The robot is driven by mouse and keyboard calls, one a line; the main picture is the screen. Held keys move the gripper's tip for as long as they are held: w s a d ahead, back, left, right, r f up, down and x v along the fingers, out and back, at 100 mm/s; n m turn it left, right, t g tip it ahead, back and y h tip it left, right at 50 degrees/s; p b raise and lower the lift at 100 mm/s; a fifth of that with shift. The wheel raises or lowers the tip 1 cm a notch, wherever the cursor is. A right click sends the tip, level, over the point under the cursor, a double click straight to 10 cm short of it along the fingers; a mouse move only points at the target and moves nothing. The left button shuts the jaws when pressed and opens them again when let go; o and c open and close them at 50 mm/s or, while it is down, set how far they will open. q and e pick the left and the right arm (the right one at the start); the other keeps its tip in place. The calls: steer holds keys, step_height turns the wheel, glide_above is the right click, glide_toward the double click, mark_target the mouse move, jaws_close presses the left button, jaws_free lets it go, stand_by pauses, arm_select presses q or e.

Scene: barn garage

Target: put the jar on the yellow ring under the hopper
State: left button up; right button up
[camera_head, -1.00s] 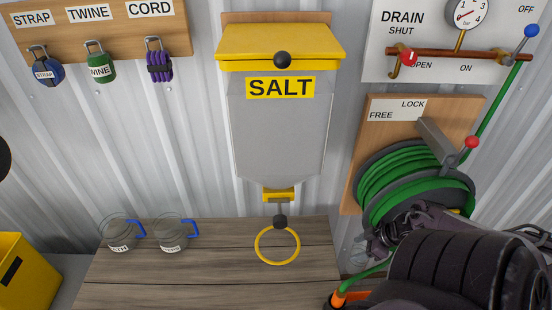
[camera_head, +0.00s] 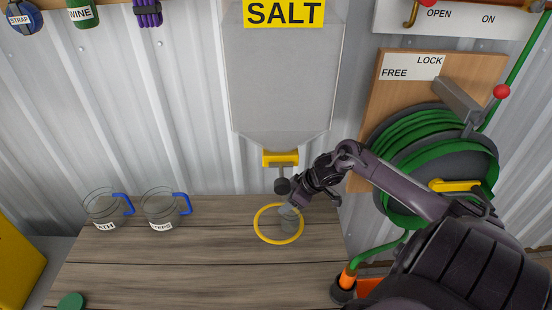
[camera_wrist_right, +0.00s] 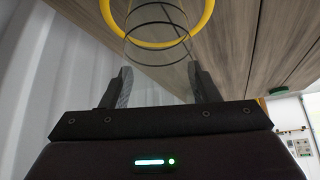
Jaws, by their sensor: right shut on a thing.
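A small clear jar (camera_head: 289,224) shows over the inside of the yellow ring (camera_head: 257,232) on the wooden bench. My right gripper (camera_head: 290,210) is shut on the jar from above right. In the wrist view the clear jar (camera_wrist_right: 157,32), with dark rim lines, sits between the fingers (camera_wrist_right: 160,78), and the yellow ring (camera_wrist_right: 205,18) shows just beyond it. I cannot tell whether the jar touches the bench. The grey hopper (camera_head: 285,85) marked SALT hangs above, with a yellow outlet (camera_head: 280,159) and a dark knob (camera_head: 282,186) close to my gripper. My left gripper is out of view.
Two clear jugs with blue handles (camera_head: 105,207) (camera_head: 162,207) stand at the bench's left. A green disc (camera_head: 71,300) lies at the front left. A green hose reel (camera_head: 400,190) is on the right. The bench middle, left of the ring, is clear.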

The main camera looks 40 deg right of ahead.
steer(key=w+b, duration=0.1)
steer(key=w+a+b, duration=0.2)
steer(key=shift+w, duration=0.35)
steer(key=shift+f, duration=0.1)
steer(key=o, duration=1.3)
steer(key=shift+c, duration=0.2)
